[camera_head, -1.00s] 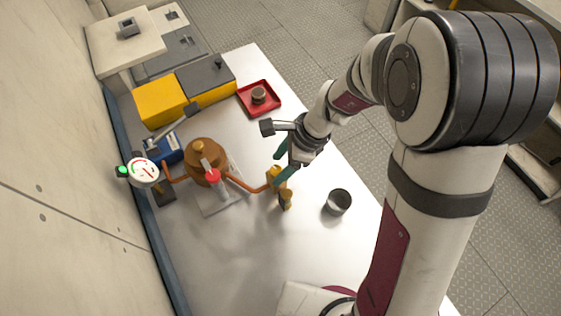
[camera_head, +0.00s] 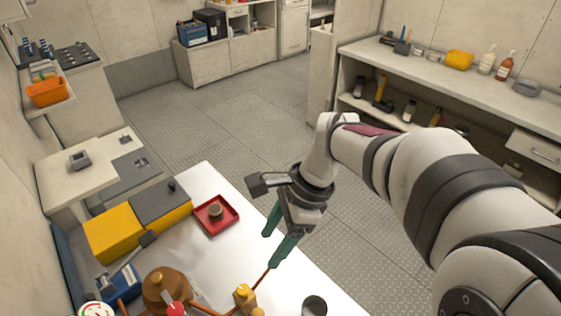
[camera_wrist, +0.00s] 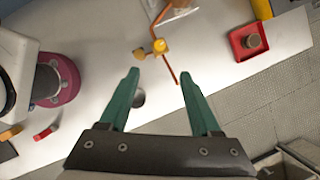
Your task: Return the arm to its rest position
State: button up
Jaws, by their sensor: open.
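My gripper (camera_head: 276,238) is raised over the right edge of the white table (camera_head: 205,182), fingers pointing down. Its two green fingers are spread apart, and in the wrist view my gripper (camera_wrist: 158,80) shows nothing between the fingertips. A yellow fitting (camera_head: 246,298) on a copper pipe lies below and left of the gripper. It also shows in the wrist view as a yellow fitting (camera_wrist: 160,46), beyond the fingertips. A dark cup (camera_head: 314,305) stands at the bottom of the head view, mostly cut off.
A red tray (camera_head: 216,216) with a small round part sits on the table left of the gripper. A copper vessel (camera_head: 166,288), a gauge (camera_head: 96,310) and a yellow box (camera_head: 114,233) stand farther left. A shelf unit (camera_head: 440,72) stands at the right. Open floor lies between.

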jog(key=s+d+n+h, duration=0.1)
jog(key=s+d+n, duration=0.3)
jog(key=s, duration=0.4)
jog(key=s+d+f+n+t+h, duration=0.1)
jog(key=s+d+n, duration=0.4)
jog(key=s, duration=0.4)
jog(key=shift+s+d+f, duration=0.2)
jog(key=shift+d, duration=0.1)
